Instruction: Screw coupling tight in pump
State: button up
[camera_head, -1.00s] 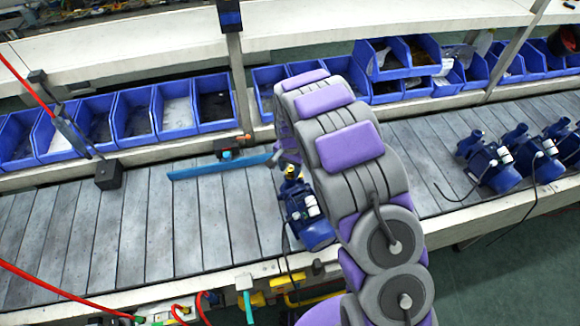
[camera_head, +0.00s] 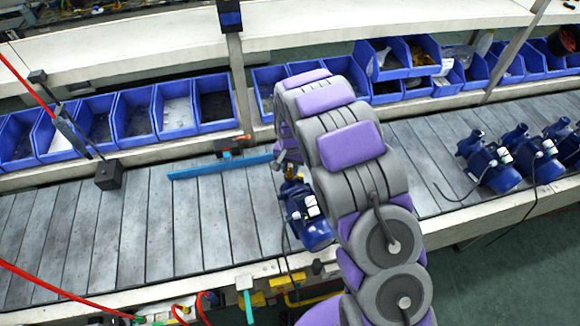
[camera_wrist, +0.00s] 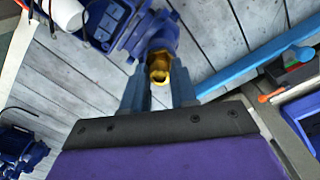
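A blue pump (camera_head: 308,222) stands on the slatted conveyor, partly hidden behind my arm in the head view. In the wrist view the pump (camera_wrist: 112,22) is at the top, with its round blue port facing my gripper. The brass coupling (camera_wrist: 158,66) sits at the mouth of that port. My gripper (camera_wrist: 159,75) has its two blue-grey fingers on either side of the coupling. I cannot tell whether they touch it or how far it is screwed in. In the head view my arm hides the fingers.
A long blue bar (camera_head: 220,167) lies across the conveyor (camera_head: 110,225) beside the pump. Several other pumps (camera_head: 490,165) stand at the right. Blue bins (camera_head: 175,108) line the back. A black block (camera_head: 109,175) stands at the left; the conveyor's left part is clear.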

grip_shut()
jog(key=shift+m, duration=1.7)
jog(key=m, duration=0.3)
jog(key=shift+m, duration=0.4)
jog(key=m, duration=0.3)
